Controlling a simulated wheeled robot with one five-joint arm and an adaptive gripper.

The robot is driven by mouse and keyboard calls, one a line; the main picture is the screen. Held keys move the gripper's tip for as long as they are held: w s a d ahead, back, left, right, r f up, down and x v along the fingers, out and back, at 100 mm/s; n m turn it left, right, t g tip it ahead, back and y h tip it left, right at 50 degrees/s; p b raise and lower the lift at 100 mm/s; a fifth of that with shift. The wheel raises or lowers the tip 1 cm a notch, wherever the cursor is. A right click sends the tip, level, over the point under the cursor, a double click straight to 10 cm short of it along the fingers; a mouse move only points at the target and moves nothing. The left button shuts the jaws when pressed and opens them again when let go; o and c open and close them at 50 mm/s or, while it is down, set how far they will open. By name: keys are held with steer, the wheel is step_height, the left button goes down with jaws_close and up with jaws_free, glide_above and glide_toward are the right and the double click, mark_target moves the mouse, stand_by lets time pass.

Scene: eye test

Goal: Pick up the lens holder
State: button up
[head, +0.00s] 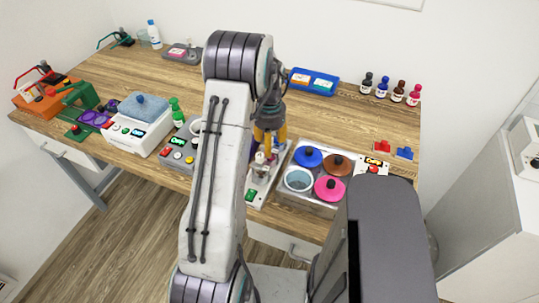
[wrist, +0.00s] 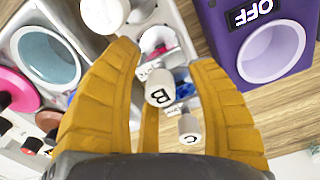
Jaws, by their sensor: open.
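My gripper (head: 268,134) is open, with yellow fingers pointing down over the table beside the square bath unit. In the wrist view its fingers (wrist: 166,62) spread around a white cylinder marked B (wrist: 159,88), with no clear contact. A second white cylinder marked C (wrist: 189,128) lies lower, near the right finger. A white curved piece (wrist: 155,37) shows beyond them, between the fingertips. I cannot tell which of these small parts, if any, is the lens holder. In the head view my arm and fingers hide much of this spot.
The bath unit has a blue lid (head: 307,157), a brown lid (head: 338,165), a pink lid (head: 331,189) and an open pot (head: 298,180). A purple device reading OFF (wrist: 270,45) stands close to the right finger. A blue tray (head: 314,82) and several bottles (head: 382,87) stand behind.

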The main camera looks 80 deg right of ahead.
steer(key=shift+f, duration=0.1)
steer(key=shift+c, duration=0.3)
jaws_close()
